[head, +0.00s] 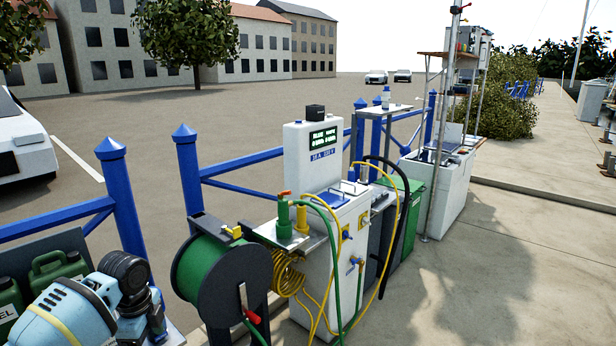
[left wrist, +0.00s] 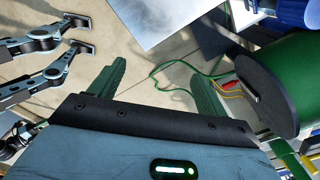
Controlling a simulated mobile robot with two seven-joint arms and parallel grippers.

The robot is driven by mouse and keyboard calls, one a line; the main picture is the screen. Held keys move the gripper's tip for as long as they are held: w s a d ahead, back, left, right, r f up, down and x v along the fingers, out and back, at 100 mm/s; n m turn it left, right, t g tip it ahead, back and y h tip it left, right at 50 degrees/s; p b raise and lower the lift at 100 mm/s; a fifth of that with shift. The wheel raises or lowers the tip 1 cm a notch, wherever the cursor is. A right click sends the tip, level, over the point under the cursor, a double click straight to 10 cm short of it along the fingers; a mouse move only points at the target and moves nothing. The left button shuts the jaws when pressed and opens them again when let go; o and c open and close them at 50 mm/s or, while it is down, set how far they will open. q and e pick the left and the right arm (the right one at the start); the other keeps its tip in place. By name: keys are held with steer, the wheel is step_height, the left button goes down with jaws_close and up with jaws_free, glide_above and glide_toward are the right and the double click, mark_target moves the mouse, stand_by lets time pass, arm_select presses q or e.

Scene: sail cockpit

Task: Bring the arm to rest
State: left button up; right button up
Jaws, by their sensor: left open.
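My left gripper (left wrist: 158,78) shows in the left wrist view with its two green fingers well apart and nothing between them. Beyond the fingers is paved ground with a thin green hose lying across it. In the head view the blue and black links of my left arm fill the lower left corner; its fingers cannot be made out there. At the left of the left wrist view, a second gripper with two slim grey and black fingers, which looks like my right gripper (left wrist: 78,34), has its tips apart and empty.
A green hose reel (head: 210,275) stands close right of my left arm and also shows in the wrist view (left wrist: 262,85). A white service pedestal (head: 312,160) with hoses, blue railings (head: 125,200) and green fuel cans (head: 55,268) are nearby. Pavement at the right (head: 480,290) is clear.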

arm_select(q)
steer(key=s+d+f+n+t+h, duration=0.2)
steer(key=s+d+f+n, duration=0.1)
steer(key=s+d+f, duration=0.65)
steer(key=s+d+f+n+t+h, duration=0.1)
steer(key=s+d+f+n+t, duration=0.15)
steer(key=s+d+f, duration=0.65)
steer(key=s+a+f+n+t, duration=0.1)
steer(key=s+a+n+t, duration=0.1)
steer(key=s+n, duration=0.3)
steer(key=s+a+f+n+t+y+p, duration=0.1)
steer(key=s+n, duration=0.3)
steer(key=s, duration=1)
steer(key=shift+s+a+n+t, duration=0.2)
steer(key=shift+a+n+t, duration=0.25)
steer(key=shift+a, duration=0.45)
arm_select(e)
steer(key=shift+w+r, duration=0.8)
steer(key=shift+r, duration=0.05)
arm_select(q)
steer(key=shift+f, duration=0.1)
arm_select(e)
steer(key=shift+d, duration=0.1)
